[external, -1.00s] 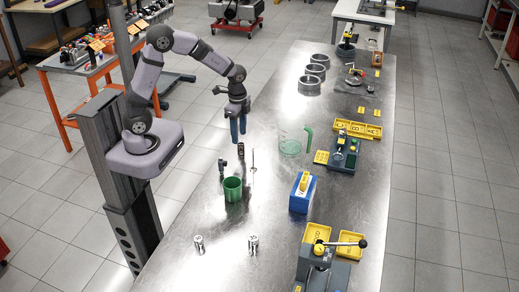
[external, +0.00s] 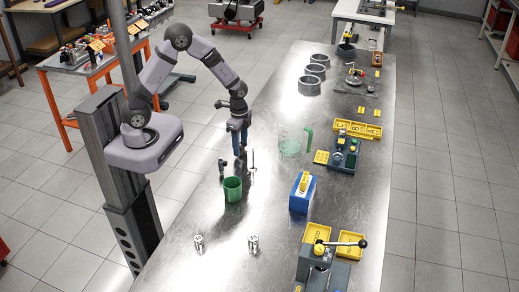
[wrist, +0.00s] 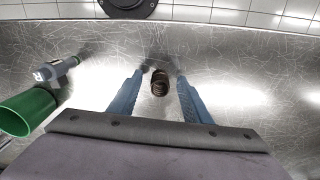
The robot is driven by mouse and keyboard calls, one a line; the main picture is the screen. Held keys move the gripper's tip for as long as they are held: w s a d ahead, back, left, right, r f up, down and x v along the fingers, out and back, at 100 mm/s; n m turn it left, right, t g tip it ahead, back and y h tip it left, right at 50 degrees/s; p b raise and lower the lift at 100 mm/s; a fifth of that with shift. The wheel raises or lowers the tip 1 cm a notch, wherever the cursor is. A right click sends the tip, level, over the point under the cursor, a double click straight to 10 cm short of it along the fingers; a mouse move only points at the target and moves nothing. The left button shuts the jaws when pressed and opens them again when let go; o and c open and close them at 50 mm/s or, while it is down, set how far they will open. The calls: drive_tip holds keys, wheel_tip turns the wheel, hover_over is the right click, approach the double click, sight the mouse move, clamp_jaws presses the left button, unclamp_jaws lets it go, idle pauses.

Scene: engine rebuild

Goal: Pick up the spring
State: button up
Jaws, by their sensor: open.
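The spring (wrist: 159,83) is a dark coil standing on the metal table, and it shows in the wrist view between my gripper's fingers. My gripper (wrist: 155,88) has two blue fingers, spread apart with the spring in the gap. A gap shows on both sides of the spring, so the fingers do not look closed on it. In the external view my gripper (external: 239,153) points down at the table, and its fingers hide most or all of the spring.
A clear jug with a green handle (external: 291,145) and a blue box (external: 302,192) stand farther right.

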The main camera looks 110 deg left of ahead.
drive_tip(key=shift+c, duration=0.2)
clamp_jaws()
drive_tip(key=shift+r, duration=0.1)
wheel_tip(320, 180, up, 10)
drive_tip(key=b, duration=0.2)
idle(0.3)
